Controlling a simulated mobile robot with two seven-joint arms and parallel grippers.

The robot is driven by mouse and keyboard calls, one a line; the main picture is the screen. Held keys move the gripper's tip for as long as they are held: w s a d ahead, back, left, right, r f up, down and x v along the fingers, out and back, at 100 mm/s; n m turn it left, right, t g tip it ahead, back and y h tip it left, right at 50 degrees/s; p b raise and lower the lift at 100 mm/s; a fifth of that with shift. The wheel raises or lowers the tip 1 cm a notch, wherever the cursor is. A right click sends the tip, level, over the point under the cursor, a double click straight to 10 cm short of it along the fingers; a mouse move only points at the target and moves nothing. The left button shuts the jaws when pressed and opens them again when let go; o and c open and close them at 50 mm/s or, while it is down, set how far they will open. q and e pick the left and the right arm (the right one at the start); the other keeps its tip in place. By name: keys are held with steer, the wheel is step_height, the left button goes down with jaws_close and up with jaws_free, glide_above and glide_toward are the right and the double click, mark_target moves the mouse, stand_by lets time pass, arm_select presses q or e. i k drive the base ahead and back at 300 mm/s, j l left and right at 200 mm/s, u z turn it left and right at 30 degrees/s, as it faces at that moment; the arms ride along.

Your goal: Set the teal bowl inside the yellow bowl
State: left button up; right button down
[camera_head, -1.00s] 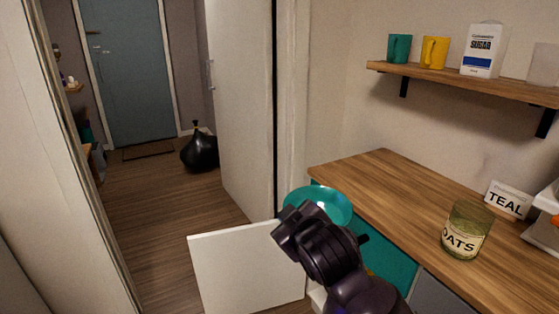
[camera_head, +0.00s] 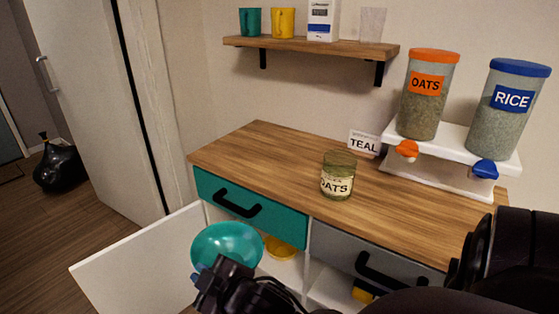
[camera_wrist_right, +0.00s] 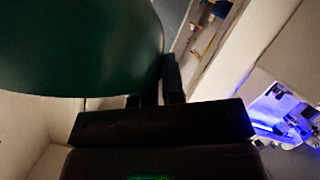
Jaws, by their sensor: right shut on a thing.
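The teal bowl (camera_head: 228,244) is held in front of the cabinet, above the opened white door. My right gripper (camera_head: 208,276) is shut on the bowl's near rim. In the right wrist view the bowl (camera_wrist_right: 75,45) fills the upper left, with the dark fingers (camera_wrist_right: 160,88) at its edge. The yellow bowl (camera_head: 283,249) is inside the open cabinet compartment, under the teal drawer, to the right of the teal bowl. It is only partly visible, and its inside is hidden. My left gripper is not in view.
The open white door (camera_head: 135,265) juts out to the left. The teal drawer (camera_head: 240,205) and grey drawer (camera_head: 375,256) are closed under the wooden counter (camera_head: 270,155). An oats jar (camera_head: 338,177) stands on the counter. A yellow object (camera_head: 363,293) sits low in the right compartment.

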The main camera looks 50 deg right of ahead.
mark_target(283, 250)
steer(key=i+j+z, duration=0.2)
steer(key=j, duration=0.2)
steer(key=i+j+z, duration=0.2)
steer(key=j, duration=0.25)
steer(key=j+z, duration=0.2)
steer(key=j, duration=0.25)
